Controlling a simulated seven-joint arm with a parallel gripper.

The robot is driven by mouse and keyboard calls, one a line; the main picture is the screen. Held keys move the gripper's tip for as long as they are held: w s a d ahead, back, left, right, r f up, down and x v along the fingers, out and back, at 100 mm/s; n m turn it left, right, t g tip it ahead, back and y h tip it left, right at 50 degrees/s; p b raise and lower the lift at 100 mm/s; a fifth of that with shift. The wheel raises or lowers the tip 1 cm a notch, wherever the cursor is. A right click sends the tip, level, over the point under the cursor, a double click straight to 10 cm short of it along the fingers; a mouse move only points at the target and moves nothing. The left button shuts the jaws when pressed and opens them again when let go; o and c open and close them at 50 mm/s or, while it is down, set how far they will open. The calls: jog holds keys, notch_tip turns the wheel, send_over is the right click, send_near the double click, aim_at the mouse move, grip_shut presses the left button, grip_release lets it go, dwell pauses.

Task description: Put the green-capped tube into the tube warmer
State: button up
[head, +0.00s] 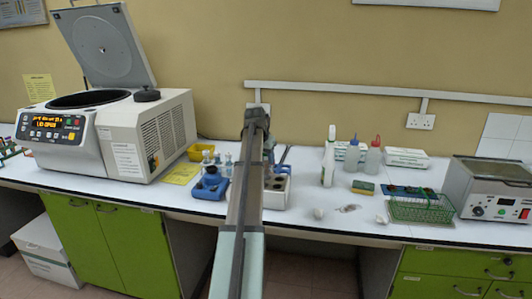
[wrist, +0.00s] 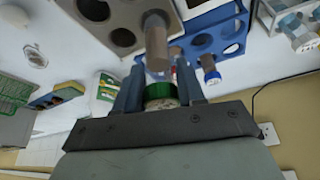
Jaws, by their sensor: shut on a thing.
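My gripper (wrist: 159,78) is shut on the green-capped tube; the green cap (wrist: 160,90) shows between the two blue-grey fingers in the wrist view. How far the tube's body reaches below is hard to tell there. A pale block with round holes, which looks like the tube warmer (wrist: 112,24), lies ahead and to the left in the wrist view. In the head view the pale block (head: 276,196) stands just right of my arm, partly hidden by it. My gripper and the tube are mostly hidden behind my arm in the head view.
A blue rack (wrist: 224,18) lies beside the warmer in the wrist view. Bottles and a blue holder (head: 209,188) stand left of my arm. The large centrifuge (head: 115,130) is farther left. Wash bottles (head: 373,158), a green wire basket (head: 420,211) and a grey device (head: 488,190) are right.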

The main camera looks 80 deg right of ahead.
aim_at(266, 168)
jog(key=shift+f, duration=2.65)
jog(key=o, duration=1.1)
jog(key=shift+o, duration=0.2)
jog(key=shift+r, duration=0.1)
jog(key=v, duration=1.3)
jog(key=shift+r, duration=0.3)
jog(key=shift+a, duration=0.1)
